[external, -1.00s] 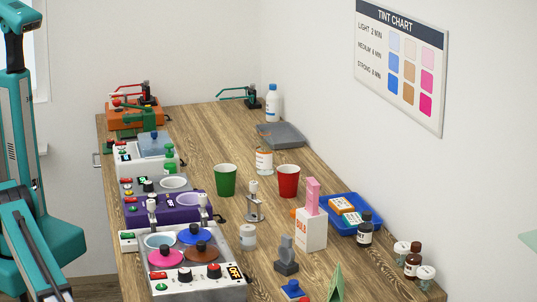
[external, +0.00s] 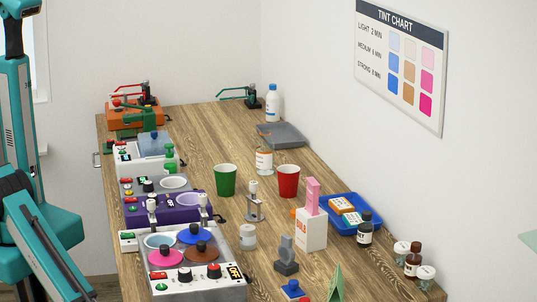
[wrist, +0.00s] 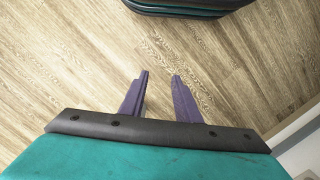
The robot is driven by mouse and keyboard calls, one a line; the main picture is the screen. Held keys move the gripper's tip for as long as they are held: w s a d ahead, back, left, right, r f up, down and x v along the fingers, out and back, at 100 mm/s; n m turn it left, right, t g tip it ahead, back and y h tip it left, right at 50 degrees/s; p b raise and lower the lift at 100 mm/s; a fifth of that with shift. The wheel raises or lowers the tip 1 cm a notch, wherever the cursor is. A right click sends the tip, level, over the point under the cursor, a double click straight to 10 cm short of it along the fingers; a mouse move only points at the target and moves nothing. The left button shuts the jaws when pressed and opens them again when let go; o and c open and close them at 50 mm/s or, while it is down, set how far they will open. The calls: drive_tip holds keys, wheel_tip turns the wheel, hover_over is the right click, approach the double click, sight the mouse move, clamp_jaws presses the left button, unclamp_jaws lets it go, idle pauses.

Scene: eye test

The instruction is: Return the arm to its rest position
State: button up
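My gripper (wrist: 160,76) shows in the wrist view as two purple fingers. The fingers are apart, with nothing between them. They point over a bare wood-plank floor (wrist: 85,60). In the external view my teal arm stands at the left edge, to the left of the workbench, and my gripper is out of that frame.
The wooden workbench (external: 215,140) holds dye machines along its left side, a green cup (external: 225,180), a red cup (external: 288,181), a blue tray (external: 371,228) and bottles. A dark rounded object (wrist: 185,5) lies at the top of the wrist view.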

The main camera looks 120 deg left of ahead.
drive_tip(key=s+a+n+g+p, duration=0.1)
drive_tip(key=s+a, duration=0.6)
drive_tip(key=s, duration=0.8)
drive_tip(key=g+p, duration=0.1)
drive_tip(key=g, duration=0.1)
drive_tip(key=shift+s+f+g, duration=0.15)
drive_tip(key=shift+s+g, duration=0.15)
drive_tip(key=shift+g, duration=0.1)
